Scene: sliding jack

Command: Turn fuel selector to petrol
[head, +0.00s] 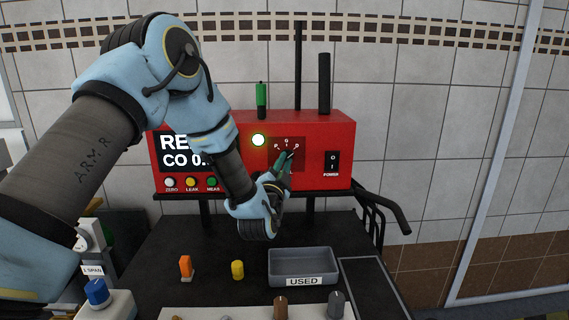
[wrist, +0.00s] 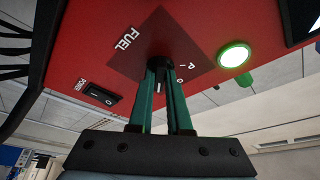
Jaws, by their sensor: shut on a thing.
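The red analyser box (head: 325,130) stands at the back, with a dark red square fuel selector panel (head: 297,141) on its front. Small position letters show around the dial, with P on the left, one at the top and D on the right. The panel is marked FUEL in the wrist view (wrist: 195,30). My gripper (head: 287,158) reaches the panel, its green fingers closed around the dark selector knob (wrist: 160,64). The fingers cover most of the knob, so its pointer direction is hard to tell.
A green lamp (head: 258,140) glows left of the panel, and a black power switch (head: 332,164) sits right of it. The grey USED tray (head: 303,282), an orange part (head: 186,267) and a yellow part (head: 237,269) are on the dark bench below.

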